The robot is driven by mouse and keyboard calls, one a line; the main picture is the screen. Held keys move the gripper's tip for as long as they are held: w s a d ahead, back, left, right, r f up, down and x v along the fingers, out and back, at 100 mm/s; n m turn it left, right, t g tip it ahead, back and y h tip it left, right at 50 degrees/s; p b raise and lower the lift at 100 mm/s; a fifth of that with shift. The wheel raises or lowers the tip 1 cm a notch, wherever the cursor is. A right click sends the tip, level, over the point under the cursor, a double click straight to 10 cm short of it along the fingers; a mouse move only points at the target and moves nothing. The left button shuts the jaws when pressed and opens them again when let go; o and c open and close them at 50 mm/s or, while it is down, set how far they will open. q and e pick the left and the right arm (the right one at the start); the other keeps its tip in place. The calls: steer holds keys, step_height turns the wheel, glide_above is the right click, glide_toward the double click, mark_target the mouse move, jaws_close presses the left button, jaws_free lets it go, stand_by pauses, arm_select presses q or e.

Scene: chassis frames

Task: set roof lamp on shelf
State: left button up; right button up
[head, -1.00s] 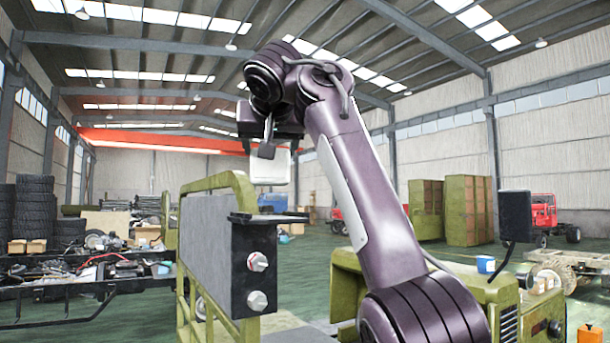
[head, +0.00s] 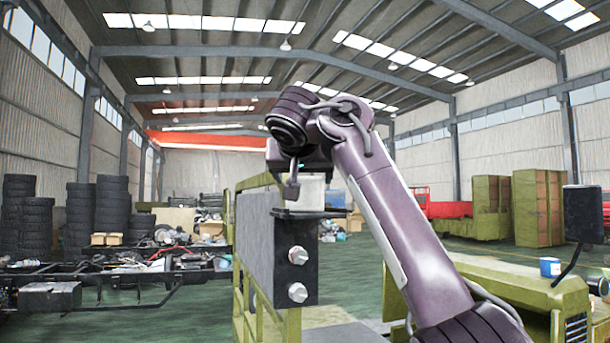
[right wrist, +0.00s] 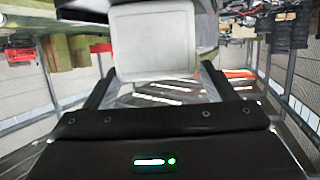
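The roof lamp (head: 313,192), a pale rounded block, is in my right gripper (head: 294,184). In the head view its lower end is right at the small dark shelf (head: 308,214) that juts from the top of a grey panel. I cannot tell whether it touches the shelf. A dark finger covers its left part. In the right wrist view the lamp (right wrist: 152,42) sits between the two dark fingers of the gripper (right wrist: 155,82), which look closed on its sides. My left gripper is not in view.
The grey panel (head: 265,245) with two round silver knobs stands just under the shelf, beside an olive rail (head: 258,181). An olive vehicle body (head: 520,285) with a dark mirror (head: 583,213) is at the right. Tyre stacks (head: 112,210) stand far left.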

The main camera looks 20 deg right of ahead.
steer(key=shift+o, duration=1)
steer(key=shift+d, duration=0.1)
steer(key=shift+s+d+r, duration=0.1)
steer(key=shift+s+d, duration=0.05)
steer(key=shift+s+d+r, duration=0.1)
steer(key=shift+s+d, duration=0.1)
steer(key=shift+s, duration=0.1)
steer(key=shift+a+r, duration=0.1)
steer(key=b+v, duration=0.1)
steer(key=v, duration=0.1)
steer(key=b+v, duration=0.1)
steer(key=shift+s+a+b, duration=0.25)
steer(key=shift+a+b, duration=0.1)
steer(key=shift+a, duration=0.05)
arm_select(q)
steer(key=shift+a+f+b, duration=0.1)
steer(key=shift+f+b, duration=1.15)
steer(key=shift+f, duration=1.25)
arm_select(e)
steer(key=v, duration=0.8)
steer(key=shift+d, duration=0.15)
steer(key=shift+s+r, duration=0.1)
